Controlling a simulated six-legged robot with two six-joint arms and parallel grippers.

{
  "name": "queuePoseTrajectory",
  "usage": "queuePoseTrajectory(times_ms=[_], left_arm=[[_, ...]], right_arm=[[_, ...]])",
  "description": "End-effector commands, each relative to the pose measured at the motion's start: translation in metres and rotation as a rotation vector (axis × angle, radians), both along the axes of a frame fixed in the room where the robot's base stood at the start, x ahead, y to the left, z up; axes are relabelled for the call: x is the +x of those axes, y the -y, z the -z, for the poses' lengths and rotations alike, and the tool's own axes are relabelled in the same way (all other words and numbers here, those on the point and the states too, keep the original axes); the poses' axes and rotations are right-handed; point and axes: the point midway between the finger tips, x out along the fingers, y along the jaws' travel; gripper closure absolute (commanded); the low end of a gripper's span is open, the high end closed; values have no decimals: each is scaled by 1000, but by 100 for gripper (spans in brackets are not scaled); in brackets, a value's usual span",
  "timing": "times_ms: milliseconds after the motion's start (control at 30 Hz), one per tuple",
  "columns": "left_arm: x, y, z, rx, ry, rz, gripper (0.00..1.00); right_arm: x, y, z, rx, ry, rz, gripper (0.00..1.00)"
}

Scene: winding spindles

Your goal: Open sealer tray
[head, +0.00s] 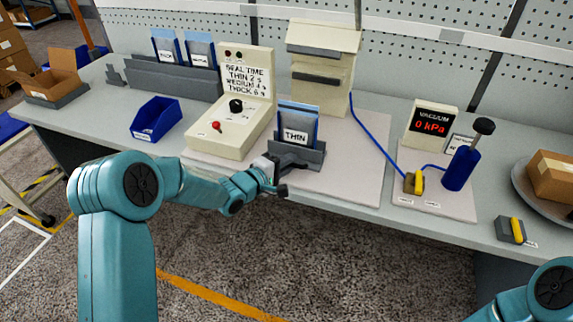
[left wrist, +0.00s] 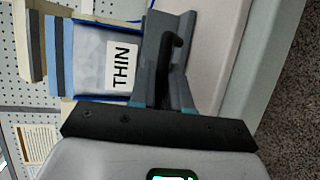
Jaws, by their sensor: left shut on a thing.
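The grey sealer tray (head: 313,157) stands at the front of the sealer's base plate and holds an upright blue-edged pouch (head: 297,128) labelled THIN. My left gripper (head: 279,174) is at the tray's front left side, shut on its handle; the exact contact is partly hidden. In the left wrist view, the tray (left wrist: 180,25) and the pouch (left wrist: 98,58) are just past my left gripper (left wrist: 160,92), with a dark hooked bar (left wrist: 178,45) beyond the fingers. The beige sealer (head: 322,62) stands behind the tray. My right gripper is out of view.
A control box (head: 238,105) with a black knob and red lever stands left of the tray. A blue bin (head: 157,117) is farther left. A vacuum gauge (head: 431,123) reading 0 kPa and a blue pump (head: 461,168) stand right. The base plate right of the tray is mostly clear.

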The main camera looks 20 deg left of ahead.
Motion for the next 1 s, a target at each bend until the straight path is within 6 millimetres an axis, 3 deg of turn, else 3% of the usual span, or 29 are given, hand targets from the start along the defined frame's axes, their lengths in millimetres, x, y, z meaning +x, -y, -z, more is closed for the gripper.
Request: queuePoseTrajectory(times_ms=[67,100,167,567,667,1000], left_arm=[[1,0,-1,1,3,0,100],[1,0,-1,1,3,0,80],[1,0,-1,1,3,0,62],[-7,-4,-2,0,0,-1,62],[-23,-12,-5,0,1,-3,62],[-102,-49,-22,0,1,-4,62]], right_arm=[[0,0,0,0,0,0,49],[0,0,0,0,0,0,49],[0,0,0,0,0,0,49],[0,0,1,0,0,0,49],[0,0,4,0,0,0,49],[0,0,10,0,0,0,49]])
